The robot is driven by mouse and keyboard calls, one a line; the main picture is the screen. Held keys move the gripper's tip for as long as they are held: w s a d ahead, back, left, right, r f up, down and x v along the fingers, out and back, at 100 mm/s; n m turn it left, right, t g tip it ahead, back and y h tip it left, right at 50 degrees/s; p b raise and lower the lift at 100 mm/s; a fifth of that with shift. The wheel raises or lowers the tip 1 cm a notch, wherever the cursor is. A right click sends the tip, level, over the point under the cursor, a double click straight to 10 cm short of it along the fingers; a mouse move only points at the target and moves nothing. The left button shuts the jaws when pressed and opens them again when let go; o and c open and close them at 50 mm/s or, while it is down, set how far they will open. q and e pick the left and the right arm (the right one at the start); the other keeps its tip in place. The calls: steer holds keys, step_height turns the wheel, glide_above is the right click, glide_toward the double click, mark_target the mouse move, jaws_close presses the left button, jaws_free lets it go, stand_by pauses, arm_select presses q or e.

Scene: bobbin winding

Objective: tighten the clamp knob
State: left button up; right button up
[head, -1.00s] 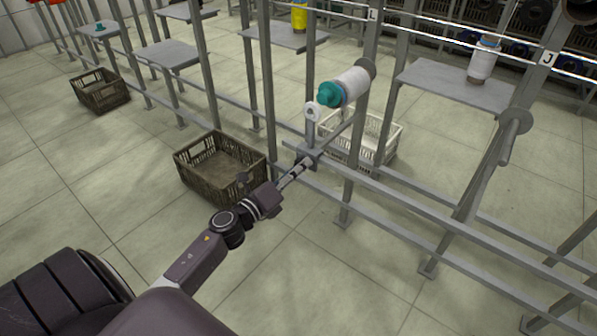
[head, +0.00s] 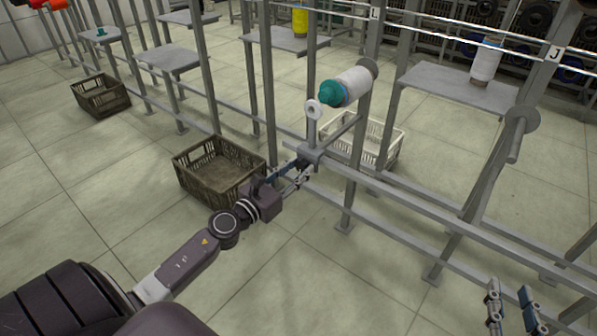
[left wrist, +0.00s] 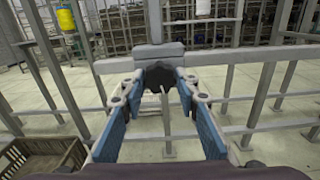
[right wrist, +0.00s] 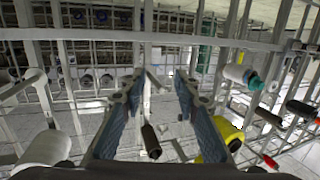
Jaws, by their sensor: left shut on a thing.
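The clamp knob (left wrist: 160,74) is dark and lobed. It sits on the front of a grey clamp block (left wrist: 120,64) on the rail, in the middle of the left wrist view. My left gripper (left wrist: 161,90) has its blue-padded fingers on either side of the knob and is shut on it. In the head view my left gripper (head: 300,176) is at the clamp block (head: 311,154), and the knob is hidden there by the fingers. My right gripper (head: 512,303) is at the lower right of the head view. In the right wrist view its fingers (right wrist: 160,88) are apart and empty.
A white bobbin (head: 352,84) with a teal end is on a holder above the clamp. A brown crate (head: 235,155) stands on the floor left of it, and a white crate (head: 392,150) behind the rail. Grey posts and rails (head: 430,228) run to the right.

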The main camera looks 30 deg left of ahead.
arm_select(q)
steer(key=shift+f+m, duration=0.1)
steer(key=shift+m, duration=1.1)
arm_select(e)
steer(key=shift+w+a+r+t, duration=0.1)
steer(key=shift+a+r+t, duration=0.1)
steer(key=shift+r+t, duration=0.8)
steer(key=shift+r+g, duration=0.3)
steer(key=shift+r, duration=0.05)
arm_select(q)
steer(key=o, duration=1.2)
steer(key=shift+c, duration=0.2)
arm_select(e)
steer(key=shift+y, duration=0.3)
steer(key=shift+f, duration=0.1)
arm_select(q)
steer(key=shift+s, duration=0.25)
steer(key=s+a, duration=0.1)
steer(key=s, duration=1)
steer(key=shift+s, duration=0.25)
